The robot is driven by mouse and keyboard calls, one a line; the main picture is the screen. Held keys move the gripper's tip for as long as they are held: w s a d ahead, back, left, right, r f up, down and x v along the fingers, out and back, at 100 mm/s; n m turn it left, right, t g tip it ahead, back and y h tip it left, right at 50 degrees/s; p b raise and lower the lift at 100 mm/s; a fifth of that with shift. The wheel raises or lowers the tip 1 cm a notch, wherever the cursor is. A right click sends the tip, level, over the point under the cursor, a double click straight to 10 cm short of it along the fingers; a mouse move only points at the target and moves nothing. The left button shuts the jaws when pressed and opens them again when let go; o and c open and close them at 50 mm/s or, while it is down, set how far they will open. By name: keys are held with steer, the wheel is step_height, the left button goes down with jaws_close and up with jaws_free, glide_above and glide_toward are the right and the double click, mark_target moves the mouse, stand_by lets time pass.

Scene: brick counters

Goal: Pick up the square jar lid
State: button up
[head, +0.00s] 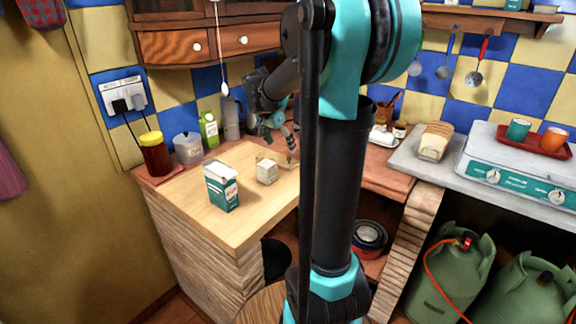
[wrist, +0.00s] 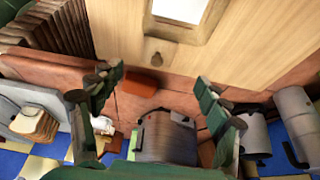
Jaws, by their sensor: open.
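No piece shows plainly as a square jar lid. A small pale square block or jar (head: 266,171) stands on the wooden board-like counter top (head: 255,215). What looks like its pale square top shows at the upper edge of the wrist view (wrist: 180,9), partly cut off. A small tan piece with a dark spot (wrist: 153,52) lies on the wood near its edge; I cannot tell whether it is the lid. My gripper (head: 289,152) is just right of and behind the block. In the wrist view my gripper (wrist: 158,82) has its fingers wide apart with nothing between them.
A green-and-white carton (head: 221,187) stands left of the block. The counter's front is clear.

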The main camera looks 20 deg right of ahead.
mark_target(287, 159)
steer(key=x, duration=0.9)
steer(key=shift+d+f, duration=0.15)
steer(key=shift+d, duration=0.15)
steer(key=shift+c, duration=0.3)
steer(key=c, duration=1)
